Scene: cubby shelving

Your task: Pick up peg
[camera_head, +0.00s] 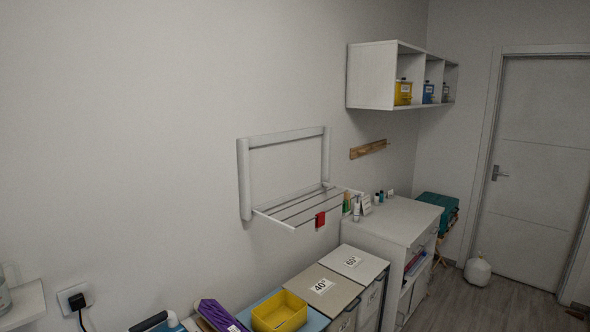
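No gripper of mine shows in the head view. A small red piece (320,219) hangs on the front bar of the white wall drying rack (241,180). It could be a peg or a small cloth; it is too small to tell. A wooden rail (368,149), which looks like a peg rail, is fixed to the wall right of the rack.
Bins labelled 40 (322,286) and 60 (352,262) stand below the rack. A white cabinet (400,217) right of them holds bottles. A cubby shelf (372,77) juts from the wall above. Open floor (470,305) lies before the door (537,160).

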